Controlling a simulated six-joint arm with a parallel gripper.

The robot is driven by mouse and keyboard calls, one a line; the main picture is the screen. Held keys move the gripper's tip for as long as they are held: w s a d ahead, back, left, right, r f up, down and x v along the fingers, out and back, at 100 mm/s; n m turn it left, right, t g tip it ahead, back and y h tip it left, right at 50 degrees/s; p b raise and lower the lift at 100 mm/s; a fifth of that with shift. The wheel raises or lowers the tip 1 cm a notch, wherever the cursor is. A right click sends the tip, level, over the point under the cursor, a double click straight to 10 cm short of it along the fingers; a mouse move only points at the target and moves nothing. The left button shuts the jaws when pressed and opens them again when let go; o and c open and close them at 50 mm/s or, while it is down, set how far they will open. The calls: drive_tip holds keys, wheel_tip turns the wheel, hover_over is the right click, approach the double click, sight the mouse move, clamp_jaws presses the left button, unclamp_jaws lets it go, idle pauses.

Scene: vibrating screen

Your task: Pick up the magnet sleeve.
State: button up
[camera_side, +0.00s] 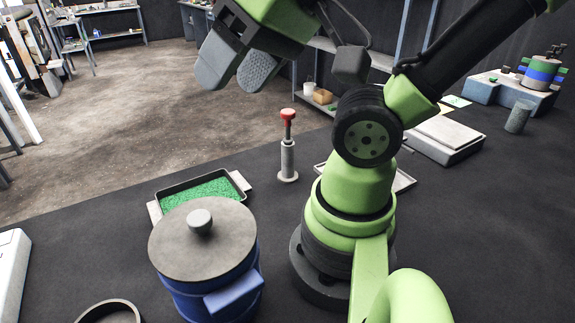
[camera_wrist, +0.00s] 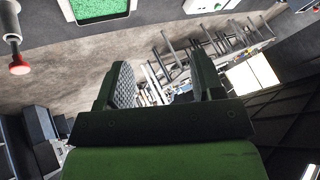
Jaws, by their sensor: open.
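The magnet sleeve appears to be the slim grey upright cylinder (camera_side: 288,160) with a red knob on top, standing on the dark table in the side view. It also shows at the upper left edge of the wrist view (camera_wrist: 13,22), partly cut off, with its red knob downward in the picture. My gripper (camera_side: 238,72) is raised above and to the left of it in the side view, well apart from it. Its two grey padded fingers are spread with nothing between them, as the wrist view also shows (camera_wrist: 163,75).
A tray of green granules (camera_side: 243,181) lies left of the sleeve. A blue lidded drum (camera_side: 185,295) stands in front. A flat pale tray (camera_side: 405,182) lies partly behind my arm. A scale-like box (camera_side: 440,148) and a grey cup (camera_side: 519,117) are at right.

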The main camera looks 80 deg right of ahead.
drive_tip(key=n+g+h, duration=1.2)
drive_tip(key=n+h, duration=0.2)
hover_over(285, 162)
drive_tip(key=w+a, duration=0.2)
drive_tip(key=a, duration=0.5)
wheel_tip(285, 162, down, 20)
drive_tip(key=r, duration=0.1)
drive_tip(key=f+n, duration=0.1)
drive_tip(key=f, duration=0.1)
drive_tip(key=d+f+n+t, duration=0.1)
drive_tip(key=f+n, duration=0.1)
drive_tip(key=d+f+n+h, duration=0.1)
drive_tip(key=f, duration=0.1)
drive_tip(key=shift+n+t, duration=0.4)
drive_tip(key=shift+s+f+n, duration=0.1)
drive_tip(key=shift+f+n, duration=0.4)
drive_tip(key=shift+s+x, duration=0.15)
drive_tip(key=shift+x, duration=1.75)
drive_tip(key=shift+s+x, duration=0.15)
drive_tip(key=shift+x, duration=1.75)
drive_tip(key=shift+r, duration=0.2)
